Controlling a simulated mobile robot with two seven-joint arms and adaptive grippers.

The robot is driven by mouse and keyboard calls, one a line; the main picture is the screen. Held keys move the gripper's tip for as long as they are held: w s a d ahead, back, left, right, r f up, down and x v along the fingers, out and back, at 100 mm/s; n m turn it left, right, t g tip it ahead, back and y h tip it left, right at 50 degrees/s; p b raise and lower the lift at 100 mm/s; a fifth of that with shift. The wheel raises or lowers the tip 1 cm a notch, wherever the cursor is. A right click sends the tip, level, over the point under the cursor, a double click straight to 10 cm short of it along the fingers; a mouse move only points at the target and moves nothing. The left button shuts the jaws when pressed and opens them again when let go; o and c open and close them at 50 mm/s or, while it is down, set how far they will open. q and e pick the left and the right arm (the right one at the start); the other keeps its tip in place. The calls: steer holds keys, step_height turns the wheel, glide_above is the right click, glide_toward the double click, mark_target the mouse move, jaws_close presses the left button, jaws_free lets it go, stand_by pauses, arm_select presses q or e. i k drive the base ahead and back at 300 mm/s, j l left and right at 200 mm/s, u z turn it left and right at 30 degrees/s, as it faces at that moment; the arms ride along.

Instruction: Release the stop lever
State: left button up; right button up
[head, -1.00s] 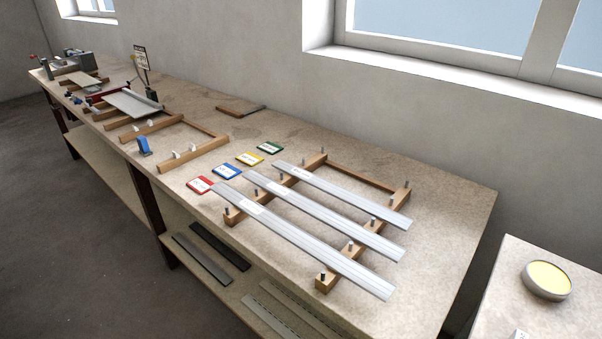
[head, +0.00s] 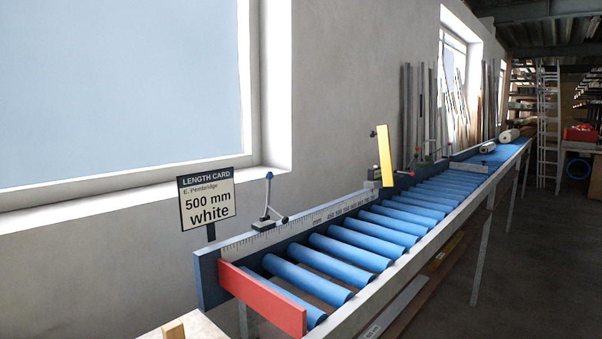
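A small lever with a blue knob (head: 268,200) stands upright on a grey foot at the near end of the measuring fence of a roller conveyor. Farther along the fence, a yellow upright plate (head: 385,156) stands by a small grey block (head: 374,184). I cannot tell for sure which of these is the stop lever. A ruler scale (head: 300,224) marked in mm runs along the fence. Neither of my grippers shows in the head view.
Blue rollers (head: 360,238) run away to the back right. A red end plate (head: 262,299) closes the near end. A length card (head: 207,197) reads "500 mm white". A bench corner (head: 197,331) shows at the bottom. Open floor (head: 540,270) lies on the right.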

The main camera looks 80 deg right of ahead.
mark_target(413, 173)
steer(key=z, duration=3.45)
steer(key=u, duration=0.55)
steer(key=i+l+u, duration=0.35)
steer(key=l+u, duration=0.35)
steer(key=l, duration=0.2)
steer(key=i+l+u, duration=0.15)
steer(key=l+u, duration=0.2)
steer(key=l, duration=0.2)
steer(key=l+u, duration=0.35)
steer(key=l, duration=0.2)
steer(key=l+u, duration=0.1)
steer(key=l, duration=2.35)
